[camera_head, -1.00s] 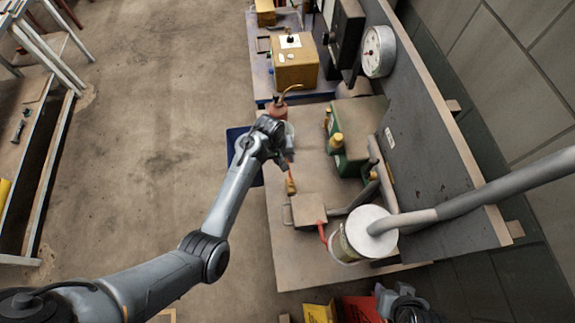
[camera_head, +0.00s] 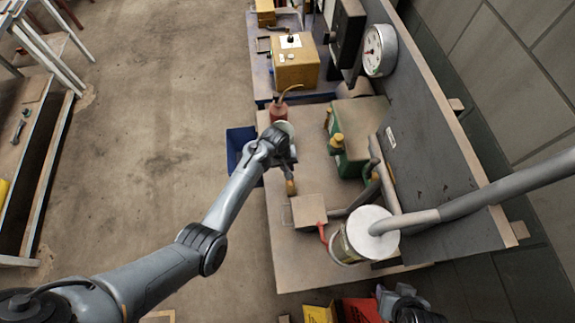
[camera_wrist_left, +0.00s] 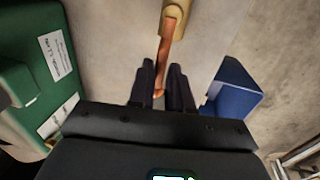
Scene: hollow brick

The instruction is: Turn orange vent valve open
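The valve shows in the left wrist view as an orange lever (camera_wrist_left: 167,48) on a yellowish brass body (camera_wrist_left: 178,10). In the head view the brass body (camera_head: 291,188) sits on the bench's left part, and my gripper hides most of the lever. My left gripper (camera_head: 287,170) is over the lever. In the left wrist view its two dark fingers (camera_wrist_left: 163,72) stand apart on either side of the lever's free end, with a narrow gap showing. Firm contact cannot be seen. A dark grey shape (camera_head: 400,304) at the bottom edge may be my right gripper; its fingers are unclear.
A green box (camera_head: 357,150) stands right of the lever, and a blue bin (camera_head: 238,147) lies left of the bench. A tan block (camera_head: 309,211) and a white-topped canister (camera_head: 362,240) are nearer. A gauge (camera_head: 379,50) is on the dark panel.

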